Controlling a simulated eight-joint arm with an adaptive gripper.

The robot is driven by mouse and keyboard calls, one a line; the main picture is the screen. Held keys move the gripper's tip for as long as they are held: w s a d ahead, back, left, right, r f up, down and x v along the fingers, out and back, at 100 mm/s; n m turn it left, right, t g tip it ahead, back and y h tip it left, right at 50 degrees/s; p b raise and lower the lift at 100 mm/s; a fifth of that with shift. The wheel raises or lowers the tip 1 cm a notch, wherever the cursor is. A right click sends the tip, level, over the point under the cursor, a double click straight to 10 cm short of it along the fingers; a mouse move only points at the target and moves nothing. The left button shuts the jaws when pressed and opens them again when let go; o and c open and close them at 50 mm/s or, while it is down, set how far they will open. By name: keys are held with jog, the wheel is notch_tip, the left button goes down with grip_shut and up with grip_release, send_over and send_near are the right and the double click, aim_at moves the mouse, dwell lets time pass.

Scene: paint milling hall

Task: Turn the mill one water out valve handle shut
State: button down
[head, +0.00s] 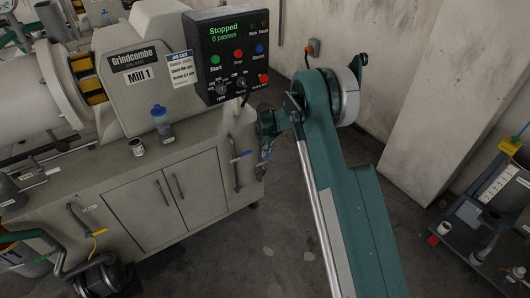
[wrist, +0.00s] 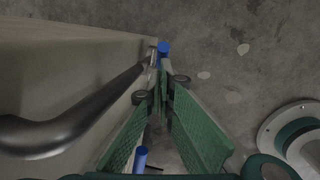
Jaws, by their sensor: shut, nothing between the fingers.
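In the head view a blue valve handle (head: 241,156) sticks out sideways on a pipe at the right end of the Mill 1 cabinet. My gripper (head: 265,152) is beside that cabinet end, just right of the handle. In the wrist view my gripper (wrist: 163,78) is shut and empty, its green fingers together at the tips. A blue piece (wrist: 164,48) shows just beyond the fingertips. Another blue piece (wrist: 140,158) shows at the near left of the fingers. I cannot tell which is the water out handle, or whether the fingers touch either.
A bent grey pipe (wrist: 75,125) runs along the cabinet side, left of the fingers. The control panel (head: 230,55) reads Stopped and overhangs the cabinet end. A blue-capped bottle (head: 161,121) and a small can (head: 137,148) stand on the cabinet top.

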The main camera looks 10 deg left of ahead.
jog(key=shift+w+d, duration=0.2)
jog(key=shift+d, duration=0.05)
jog(key=shift+w+d+f+g+y+b, duration=0.2)
jog(key=shift+w+d+g+y, duration=0.15)
jog(key=shift+g+y, duration=0.2)
jog(key=shift+w+d+f+g+y+b, duration=0.1)
jog(key=shift+w+d+g+y+b, duration=0.1)
jog(key=shift+w+d+g+y, duration=0.25)
jog(key=shift+w+d+f+g+y+b, duration=0.2)
jog(key=shift+w+d+f+g+y, duration=0.05)
jog(key=shift+g+y, duration=0.25)
jog(key=shift+w+d+f+g+y+b, duration=0.2)
jog(key=shift+w+g+y, duration=0.05)
jog(key=shift+g+y, duration=0.25)
jog(key=shift+w+d+f+b, duration=0.45)
jog(key=shift+w+d+f, duration=0.35)
jog(key=shift+f, duration=0.25)
jog(key=shift+r, duration=0.1)
jog(key=d+p+v, duration=0.1)
jog(key=p+v, duration=0.1)
jog(key=v, duration=1)
jog(key=shift+w+d+p, duration=0.3)
jog(key=shift+w+p, duration=0.05)
jog(key=shift+w, duration=0.05)
